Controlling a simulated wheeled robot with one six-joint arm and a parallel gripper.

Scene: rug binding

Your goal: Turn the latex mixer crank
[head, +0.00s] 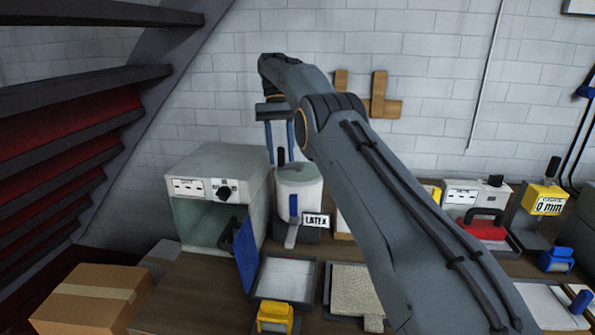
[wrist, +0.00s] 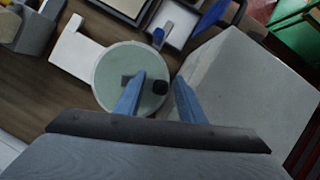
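The latex mixer (head: 300,190) is a white drum with a pale green lid (wrist: 112,75), standing on the bench beside the LATEX sign (head: 316,221). Its crank shows in the wrist view as a short grey bar across the lid with a round black knob (wrist: 160,88). In the head view the upright black crank handle (head: 281,157) stands on the lid. My gripper (head: 280,152) points down over the mixer. Its blue fingers (wrist: 161,80) are apart, with the knob appearing between them and a gap on each side. I cannot tell the exact height of the fingertips.
A grey cabinet (head: 217,165) with an open front and a blue door stands close left of the mixer. A grey tray (head: 286,278) and a yellow-handled tool (head: 275,316) lie nearer.

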